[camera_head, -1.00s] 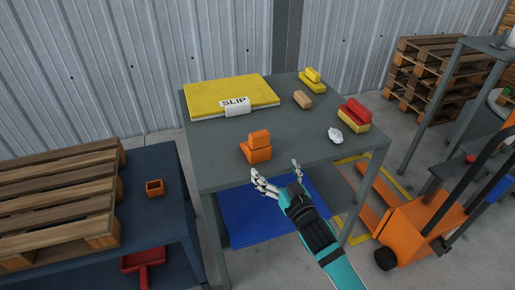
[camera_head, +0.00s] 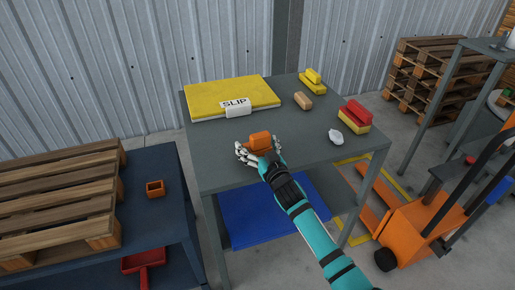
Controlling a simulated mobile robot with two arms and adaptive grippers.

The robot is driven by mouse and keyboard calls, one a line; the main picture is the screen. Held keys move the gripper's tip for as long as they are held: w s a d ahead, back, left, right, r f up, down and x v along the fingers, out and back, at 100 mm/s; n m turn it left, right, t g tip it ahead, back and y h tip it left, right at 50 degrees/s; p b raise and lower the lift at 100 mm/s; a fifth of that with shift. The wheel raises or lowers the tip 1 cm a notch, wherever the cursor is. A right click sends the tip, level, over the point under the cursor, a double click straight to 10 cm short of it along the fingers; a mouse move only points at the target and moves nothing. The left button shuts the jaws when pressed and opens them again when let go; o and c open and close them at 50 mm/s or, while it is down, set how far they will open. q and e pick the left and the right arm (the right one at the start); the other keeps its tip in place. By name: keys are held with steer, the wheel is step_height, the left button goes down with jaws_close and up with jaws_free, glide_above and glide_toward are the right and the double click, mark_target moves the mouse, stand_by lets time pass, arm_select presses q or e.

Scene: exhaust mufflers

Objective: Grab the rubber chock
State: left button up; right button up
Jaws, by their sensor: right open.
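An orange stepped block (camera_head: 260,138), which looks like the rubber chock, sits near the front edge of the grey table (camera_head: 215,178). My right gripper (camera_head: 258,152) is at the block's near side, its fingers open and spread to the left and right of it. The hand covers the block's lower part, so I cannot tell whether the fingers touch it. My left gripper is not in view.
On the table are a yellow pad (camera_head: 225,93) with a "SLIP" label, a tan block (camera_head: 303,100), a yellow stepped block (camera_head: 312,84), a red-and-yellow block (camera_head: 355,115) and a crumpled white piece (camera_head: 336,137). An orange pallet jack (camera_head: 412,230) stands right.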

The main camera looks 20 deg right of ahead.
steer(key=shift+s, duration=0.1)
steer(key=shift+c, duration=0.4)
steer(key=c, duration=1.3)
steer(key=shift+c, duration=0.2)
steer(key=shift+r, duration=0.15)
